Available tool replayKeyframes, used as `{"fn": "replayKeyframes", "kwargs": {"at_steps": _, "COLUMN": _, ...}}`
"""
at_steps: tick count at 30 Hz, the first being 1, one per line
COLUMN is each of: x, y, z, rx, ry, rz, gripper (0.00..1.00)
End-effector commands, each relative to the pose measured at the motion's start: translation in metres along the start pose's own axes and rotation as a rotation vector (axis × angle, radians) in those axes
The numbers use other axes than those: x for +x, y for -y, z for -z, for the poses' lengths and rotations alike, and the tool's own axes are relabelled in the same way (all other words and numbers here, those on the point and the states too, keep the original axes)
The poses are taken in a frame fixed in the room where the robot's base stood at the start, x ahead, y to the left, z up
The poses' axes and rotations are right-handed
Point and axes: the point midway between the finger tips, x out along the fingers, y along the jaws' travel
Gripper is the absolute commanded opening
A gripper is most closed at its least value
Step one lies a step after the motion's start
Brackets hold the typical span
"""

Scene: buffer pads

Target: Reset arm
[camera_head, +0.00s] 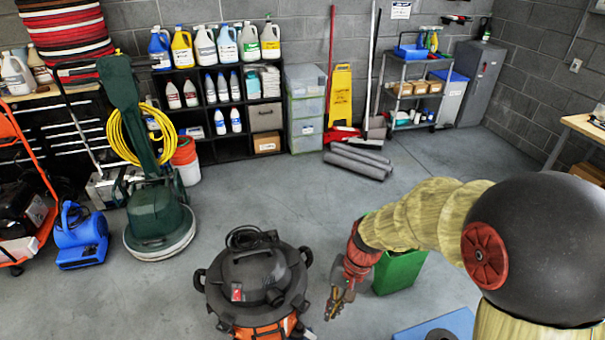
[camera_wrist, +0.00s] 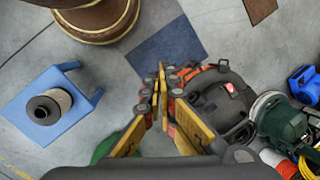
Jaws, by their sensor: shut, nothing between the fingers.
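My arm reaches in from the right in the head view, and my gripper (camera_head: 338,303) hangs in the air at its end, pointing down. It is to the right of the black and orange shop vacuum (camera_head: 255,275). In the wrist view my gripper (camera_wrist: 162,75) has its fingers together at the tips, with nothing held between them. The shop vacuum (camera_wrist: 215,95) shows beyond the fingers on the right.
A green bin (camera_head: 400,270) stands behind my arm. A blue stand (camera_head: 460,322) is at the bottom right, with a dark round part on it. A green floor machine (camera_head: 155,220) and a blue blower (camera_head: 80,238) stand left. Floor in the middle is clear.

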Motion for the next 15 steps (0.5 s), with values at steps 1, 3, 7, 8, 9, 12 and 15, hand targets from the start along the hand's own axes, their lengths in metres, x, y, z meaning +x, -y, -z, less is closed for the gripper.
{"fn": "replayKeyframes", "kwargs": {"at_steps": 1, "x": -0.02, "y": -0.007, "z": -0.01, "rx": -0.044, "ry": -0.028, "rz": -0.014, "gripper": 0.0}}
{"fn": "replayKeyframes", "kwargs": {"at_steps": 3, "x": -0.042, "y": -0.018, "z": -0.023, "rx": -0.103, "ry": -0.06, "rz": -0.04, "gripper": 0.0}}
{"fn": "replayKeyframes", "kwargs": {"at_steps": 7, "x": -0.078, "y": -0.038, "z": -0.048, "rx": -0.195, "ry": -0.125, "rz": -0.089, "gripper": 0.0}}
{"fn": "replayKeyframes", "kwargs": {"at_steps": 8, "x": -0.086, "y": -0.043, "z": -0.053, "rx": -0.212, "ry": -0.141, "rz": -0.101, "gripper": 0.0}}
{"fn": "replayKeyframes", "kwargs": {"at_steps": 9, "x": -0.097, "y": -0.049, "z": -0.06, "rx": -0.233, "ry": -0.165, "rz": -0.115, "gripper": 0.0}}
{"fn": "replayKeyframes", "kwargs": {"at_steps": 12, "x": -0.121, "y": -0.063, "z": -0.076, "rx": -0.275, "ry": -0.229, "rz": -0.148, "gripper": 0.0}}
{"fn": "replayKeyframes", "kwargs": {"at_steps": 15, "x": -0.143, "y": -0.076, "z": -0.092, "rx": -0.302, "ry": -0.301, "rz": -0.176, "gripper": 0.0}}
